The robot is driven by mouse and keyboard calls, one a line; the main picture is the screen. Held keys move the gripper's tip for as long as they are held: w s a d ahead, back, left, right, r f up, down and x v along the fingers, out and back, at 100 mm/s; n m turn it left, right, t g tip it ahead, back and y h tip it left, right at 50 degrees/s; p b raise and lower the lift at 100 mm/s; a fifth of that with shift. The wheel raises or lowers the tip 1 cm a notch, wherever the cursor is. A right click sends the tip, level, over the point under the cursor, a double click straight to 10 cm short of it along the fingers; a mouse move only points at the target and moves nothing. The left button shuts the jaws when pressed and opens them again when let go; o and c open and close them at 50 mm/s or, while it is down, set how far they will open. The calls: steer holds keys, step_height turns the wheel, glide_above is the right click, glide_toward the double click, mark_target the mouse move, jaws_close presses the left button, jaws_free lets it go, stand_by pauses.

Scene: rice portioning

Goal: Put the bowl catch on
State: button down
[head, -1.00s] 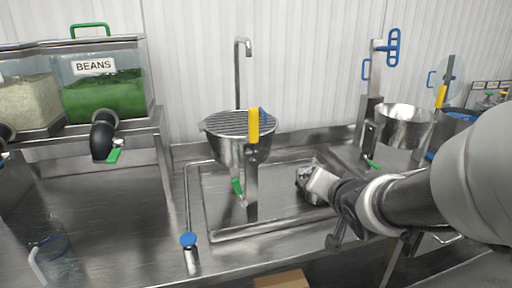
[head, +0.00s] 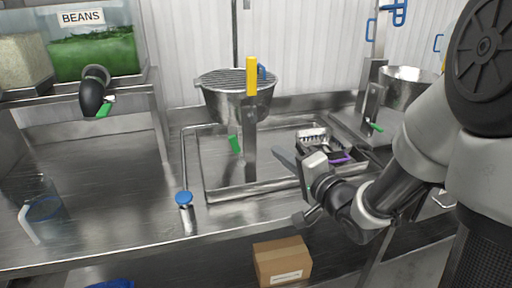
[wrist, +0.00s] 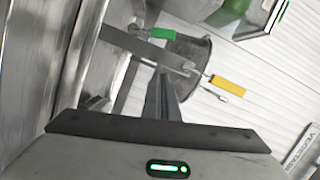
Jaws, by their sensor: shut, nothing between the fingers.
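A steel bowl (head: 236,103) with a grated top stands on a post over the sink tray. A green handle (head: 235,144) hangs below the bowl. I cannot tell which of these is the catch. In the wrist view the bowl (wrist: 192,52), yellow handle (wrist: 230,85) and green handle (wrist: 153,32) lie ahead of my fingers. My gripper (head: 278,153) is shut and empty, right of the post and apart from the bowl. It also shows in the wrist view (wrist: 159,78).
A second steel bowl (head: 400,88) on a stand is at the right. A blue-capped bottle (head: 186,212) and a clear jug (head: 40,208) stand on the counter. The beans dispenser (head: 95,50) is at the left. A cardboard box (head: 282,261) sits below the counter's front.

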mark_target(235, 144)
steer(key=b+x, duration=0.1)
steer(key=x, duration=0.8)
steer(key=shift+w+a, duration=0.15)
steer(key=shift+w, duration=0.05)
steer(key=a, duration=0.3)
steer(key=shift+s+a+f+b, duration=0.1)
steer(key=shift+s+f+b, duration=0.2)
steer(key=shift+f+b, duration=0.1)
steer(key=shift+s+a+f, duration=0.1)
steer(key=shift+a, duration=0.2)
steer(key=shift+a, duration=0.1)
